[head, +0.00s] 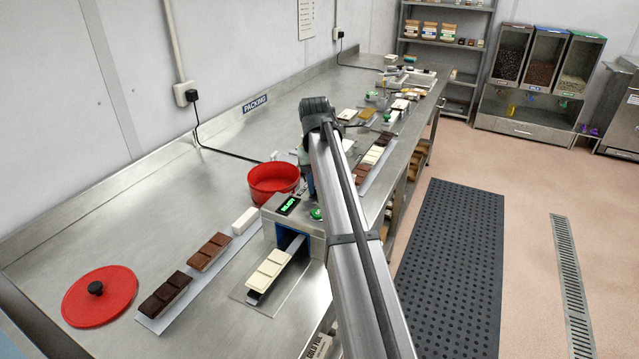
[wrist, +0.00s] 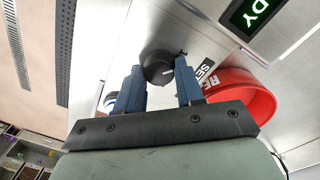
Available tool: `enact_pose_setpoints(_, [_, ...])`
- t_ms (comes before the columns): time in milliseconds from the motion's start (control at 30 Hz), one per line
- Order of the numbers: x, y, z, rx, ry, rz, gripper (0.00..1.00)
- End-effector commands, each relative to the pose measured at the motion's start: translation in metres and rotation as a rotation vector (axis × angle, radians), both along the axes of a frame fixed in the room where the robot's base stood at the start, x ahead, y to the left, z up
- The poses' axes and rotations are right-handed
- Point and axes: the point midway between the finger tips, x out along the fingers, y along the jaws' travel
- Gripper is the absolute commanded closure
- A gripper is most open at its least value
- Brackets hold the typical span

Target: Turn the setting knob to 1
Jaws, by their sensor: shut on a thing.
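The setting knob (wrist: 160,67) is black and round with a small pale mark, on the metal face of the machine (head: 298,228). It shows in the wrist view between the two blue fingers of my gripper (wrist: 160,84), which is shut on it. A label reading "SET" (wrist: 207,69) is beside the knob; no numbers are legible, so I cannot tell the setting. In the head view my arm hides the knob and most of the gripper. The machine's display (head: 288,206) is lit green; its last letters "DY" show in the wrist view (wrist: 255,12).
A red bowl (head: 273,184) stands just behind the machine and is close to the gripper in the wrist view (wrist: 250,92). A white chocolate bar (head: 269,270) lies at the machine's opening. A strip with bars (head: 155,324) and a red lid (head: 100,297) lie to the left.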

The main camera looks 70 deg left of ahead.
Motion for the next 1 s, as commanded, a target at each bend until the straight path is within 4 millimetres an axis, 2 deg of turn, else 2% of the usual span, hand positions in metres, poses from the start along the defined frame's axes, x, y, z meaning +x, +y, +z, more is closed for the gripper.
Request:
enact_pose_setpoints(400, [-0.0004,-0.0001,0.0004,0.001,0.000,0.171,0.93])
enact_pose_setpoints(933, [-0.0004,0.0000,0.0004,0.001,0.000,0.192,0.93])
enact_pose_setpoints(967, [-0.0004,0.0000,0.0004,0.001,0.000,0.192,0.60])
enact_pose_setpoints(1000, [-0.0004,0.0000,0.0004,0.001,0.000,0.191,0.56])
